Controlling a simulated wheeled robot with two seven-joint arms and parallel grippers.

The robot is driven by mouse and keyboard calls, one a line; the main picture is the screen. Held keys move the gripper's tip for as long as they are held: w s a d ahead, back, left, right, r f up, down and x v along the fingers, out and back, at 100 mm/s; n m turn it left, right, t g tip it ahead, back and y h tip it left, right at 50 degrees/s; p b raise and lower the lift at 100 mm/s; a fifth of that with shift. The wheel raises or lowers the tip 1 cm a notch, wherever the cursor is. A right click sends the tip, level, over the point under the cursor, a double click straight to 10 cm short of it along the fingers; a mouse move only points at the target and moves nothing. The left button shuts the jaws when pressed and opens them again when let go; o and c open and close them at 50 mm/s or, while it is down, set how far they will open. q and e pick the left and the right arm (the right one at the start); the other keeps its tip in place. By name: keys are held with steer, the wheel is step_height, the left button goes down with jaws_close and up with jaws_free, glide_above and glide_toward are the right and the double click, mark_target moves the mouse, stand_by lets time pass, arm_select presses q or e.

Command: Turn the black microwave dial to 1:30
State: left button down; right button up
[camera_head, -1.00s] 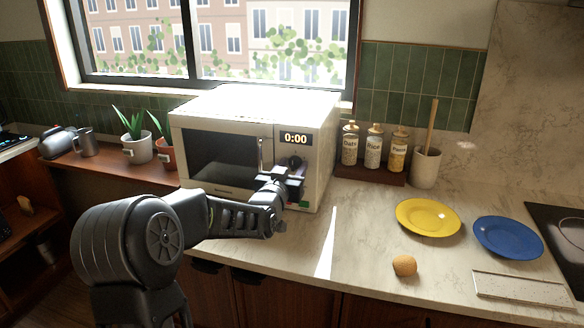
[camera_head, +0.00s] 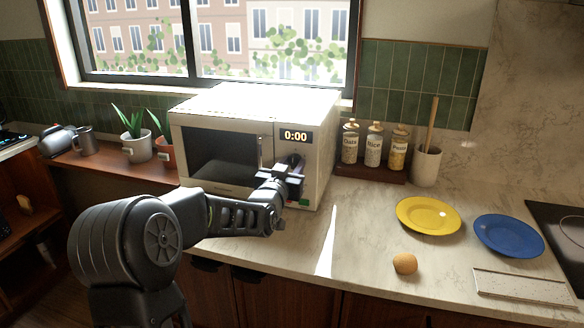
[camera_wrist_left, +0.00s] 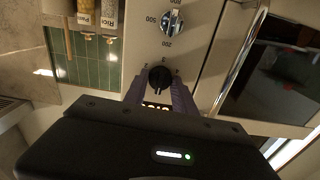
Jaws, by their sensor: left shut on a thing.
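The white microwave (camera_head: 322,150) stands on the counter below the window, its display (camera_head: 295,136) reading 0:00. My left gripper (camera_head: 291,168) is at the control panel and hides much of it in the head view. In the left wrist view, which is upside down, the black dial (camera_wrist_left: 159,76) sits between the two fingers of my left gripper (camera_wrist_left: 157,90), which is shut on it. A silver dial (camera_wrist_left: 172,22) with numbers around it is on the same panel, clear of the fingers. The display is partly hidden there. My right gripper is not in view.
The microwave's upright door handle (camera_wrist_left: 238,62) is close beside the gripper. A rack of jars (camera_head: 373,172) and a utensil crock (camera_head: 426,168) stand to the right. A yellow plate (camera_head: 428,216), a blue plate (camera_head: 508,236) and a round brown item (camera_head: 405,263) lie on the counter.

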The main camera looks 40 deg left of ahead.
arm_select(q)
steer(key=m+b, duration=0.2)
steer(key=b, duration=0.1)
steer(key=m+b, duration=0.2)
steer(key=shift+f, duration=0.25)
steer(key=shift+m+b, duration=0.8)
steer(key=m+b, duration=0.1)
steer(key=m, duration=0.1)
steer(key=shift+r+m, duration=0.1)
steer(key=shift+m, duration=0.3)
steer(key=m+b, duration=0.1)
steer(key=m, duration=0.2)
steer(key=shift+r+m, duration=0.1)
steer(key=shift+m, duration=0.3)
steer(key=m, duration=0.5)
steer(key=c, duration=1)
jaws_free()
